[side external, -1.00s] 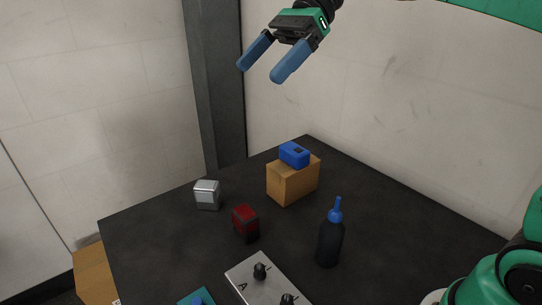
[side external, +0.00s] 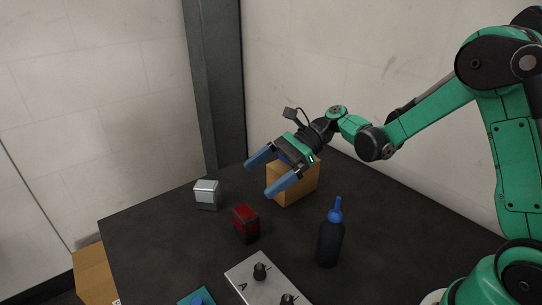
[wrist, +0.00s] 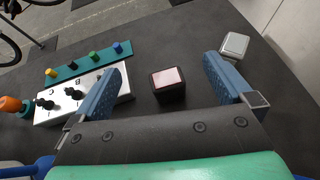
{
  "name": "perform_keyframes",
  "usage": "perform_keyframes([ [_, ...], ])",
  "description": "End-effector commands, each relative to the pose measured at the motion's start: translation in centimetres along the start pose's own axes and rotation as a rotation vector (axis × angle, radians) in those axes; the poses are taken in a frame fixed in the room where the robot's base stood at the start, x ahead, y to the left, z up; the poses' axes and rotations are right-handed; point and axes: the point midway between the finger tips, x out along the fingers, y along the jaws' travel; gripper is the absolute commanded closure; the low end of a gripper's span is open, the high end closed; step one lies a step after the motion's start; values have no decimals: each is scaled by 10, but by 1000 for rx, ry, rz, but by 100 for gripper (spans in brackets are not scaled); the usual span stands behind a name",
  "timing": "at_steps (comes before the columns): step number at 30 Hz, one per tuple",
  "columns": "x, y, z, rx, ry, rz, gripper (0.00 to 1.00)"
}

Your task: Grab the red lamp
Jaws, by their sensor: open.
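The red lamp is a small block with red faces and dark edges; in the side external view the red lamp (side external: 245,223) stands on the dark table, left of the bottle. In the wrist view the red lamp (wrist: 168,86) lies between the two blue fingers and ahead of them, its face looking pale pink. My gripper (side external: 265,178) is open and empty, above and behind the lamp, in front of the wooden block. It also shows open in the wrist view (wrist: 162,88). Nothing touches the lamp.
A silver block (side external: 207,195) stands left of the lamp. A wooden block (side external: 300,187) is behind, mostly under my gripper. A dark bottle with blue top (side external: 330,242) stands right. A grey control panel (side external: 250,270) and teal button strip (wrist: 88,62) lie nearby.

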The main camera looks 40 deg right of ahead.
Motion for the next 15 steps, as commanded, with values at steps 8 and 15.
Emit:
perform_keyframes([
  [8, 18, 0, -37, 0, 0, 0, 0],
  [15, 24, 0, -50, 0, 0, 0, 0],
])
